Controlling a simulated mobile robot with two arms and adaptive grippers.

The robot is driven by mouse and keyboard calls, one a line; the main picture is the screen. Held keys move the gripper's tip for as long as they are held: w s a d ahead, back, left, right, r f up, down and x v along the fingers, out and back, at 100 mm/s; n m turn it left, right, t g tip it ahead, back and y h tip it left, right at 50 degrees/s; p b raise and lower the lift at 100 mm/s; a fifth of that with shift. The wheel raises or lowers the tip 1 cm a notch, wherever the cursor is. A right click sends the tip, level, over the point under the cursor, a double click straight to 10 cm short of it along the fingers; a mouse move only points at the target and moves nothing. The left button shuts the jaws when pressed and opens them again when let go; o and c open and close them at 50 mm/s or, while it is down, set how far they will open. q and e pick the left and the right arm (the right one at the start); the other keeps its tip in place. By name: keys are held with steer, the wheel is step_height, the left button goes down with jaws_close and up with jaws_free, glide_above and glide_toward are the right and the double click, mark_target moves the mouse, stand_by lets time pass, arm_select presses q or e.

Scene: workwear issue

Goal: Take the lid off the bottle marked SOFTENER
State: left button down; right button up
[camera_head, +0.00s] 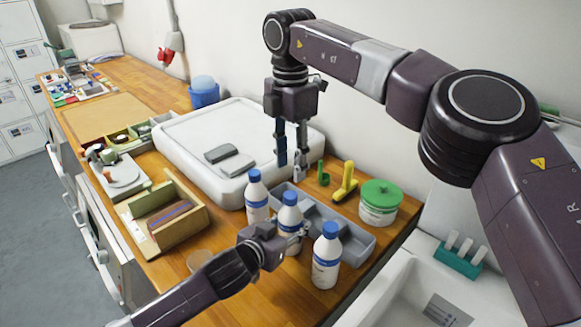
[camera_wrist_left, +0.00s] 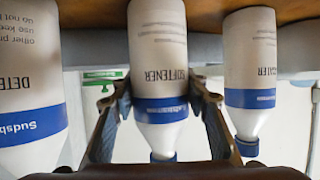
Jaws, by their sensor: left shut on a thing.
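The SOFTENER bottle (camera_wrist_left: 160,60) is white with a blue band and shows upside down in the left wrist view. In the head view it is the middle bottle (camera_head: 289,222) of three, upright with its blue lid (camera_head: 290,198) on. My left gripper (camera_head: 289,236) is shut on this bottle's body below the lid; its fingers (camera_wrist_left: 160,92) lie on either side of it in the left wrist view. My right gripper (camera_head: 291,168) hangs pointing down behind and above the bottles. Its fingers are apart with nothing between them.
Similar bottles stand close by, one behind (camera_head: 256,200) and one in front right (camera_head: 326,262). A grey divided tray (camera_head: 355,245) lies behind them. A green-lidded tub (camera_head: 379,205), a yellow tool (camera_head: 346,181) and a white slab (camera_head: 190,140) are near. The sink (camera_head: 400,285) is at right.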

mark_target(291, 194)
arm_select(q)
steer(key=shift+r, duration=0.1)
arm_select(e)
steer(key=m, duration=0.2)
steer(key=shift+m, duration=0.3)
steer(key=shift+f, duration=0.25)
step_height(291, 194, down, 8)
steer(key=shift+r, duration=0.25)
steer(key=shift+c, duration=0.4)
